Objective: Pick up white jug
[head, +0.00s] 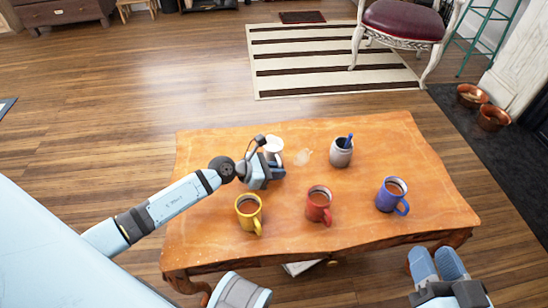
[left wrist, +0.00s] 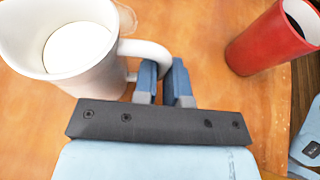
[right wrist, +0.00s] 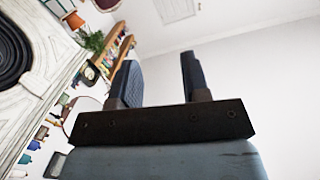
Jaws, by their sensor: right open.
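The white jug (head: 273,145) stands upright near the back left of the wooden table, partly hidden by my left gripper (head: 270,168). In the left wrist view the jug (left wrist: 105,75) is large at the upper left, with a white round area inside and its handle curving to the right. My left gripper's fingers (left wrist: 165,75) are close together, with the handle between them; they look shut on it. My right gripper (head: 437,262) is open and empty beyond the table's front right edge. In the right wrist view its fingers (right wrist: 160,70) are apart, facing wall and ceiling.
On the wooden table (head: 385,140) stand a yellow mug (head: 249,211), a red mug (head: 318,206), a blue mug (head: 391,195) and a grey cup (head: 341,153) with a blue item inside. The red mug (left wrist: 268,40) also shows beside my left gripper.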

